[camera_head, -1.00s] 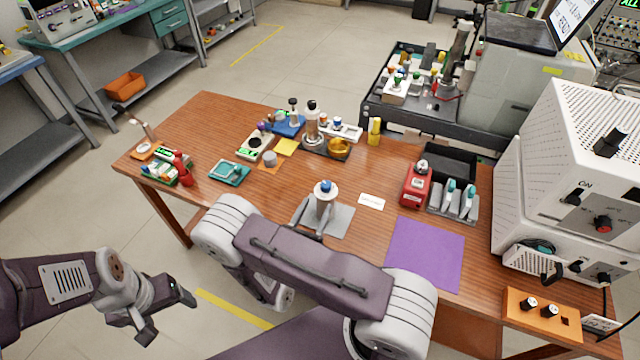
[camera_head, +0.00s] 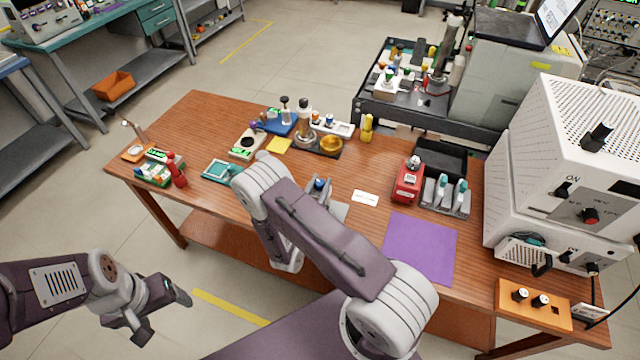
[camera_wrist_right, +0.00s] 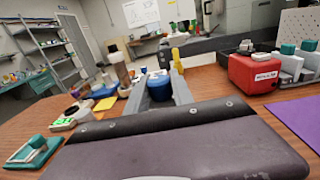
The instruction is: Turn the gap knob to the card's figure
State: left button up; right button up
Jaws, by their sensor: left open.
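A post with a blue knob (camera_head: 319,184) stands on a grey plate (camera_head: 341,211) near the middle of the wooden table. My right arm hides much of both in the head view. A small white card (camera_head: 365,197) with print too small to read lies right of the plate. In the right wrist view, a blue round part (camera_wrist_right: 158,87) shows between the two fingers of my right gripper (camera_wrist_right: 160,80). The fingers stand apart; I cannot tell whether they touch it. My left gripper (camera_head: 166,318) is open and empty, off the table's front left.
A red device (camera_head: 408,184) and a black tray stand right of the card. A purple mat (camera_head: 420,247) lies at the front right. An amber bowl (camera_head: 330,144), bottles and a yellow note (camera_head: 279,145) stand behind. White cabinets (camera_head: 545,170) bound the right side.

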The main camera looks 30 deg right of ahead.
jog(key=shift+f, duration=0.1)
grip_shut()
jog(key=m+g+h+b, duration=0.1)
jog(key=g, duration=0.1)
jog(key=m+g+h+b, duration=0.1)
jog(key=m, duration=0.1)
jog(key=shift+w+f+g+h+b, duration=0.1)
jog(key=shift+f+g+h+b, duration=0.05)
jog(key=shift+g+h+b, duration=0.2)
jog(key=m+g+h+b, duration=0.1)
jog(key=g, duration=0.1)
jog(key=m+g+b, duration=0.2)
jog(key=g, duration=0.1)
jog(key=shift+f+h, duration=0.1)
jog(key=shift+h, duration=0.25)
jog(key=m+g+b, duration=0.2)
jog(key=g+b, duration=0.1)
jog(key=g, duration=0.1)
jog(key=shift+m, duration=0.4)
jog(key=shift+r+m+g+b, duration=0.3)
jog(key=shift+m+g+b, duration=0.3)
jog(key=shift+g, duration=0.25)
jog(key=o, duration=1.1)
grip_release()
jog(key=shift+c, duration=0.2)
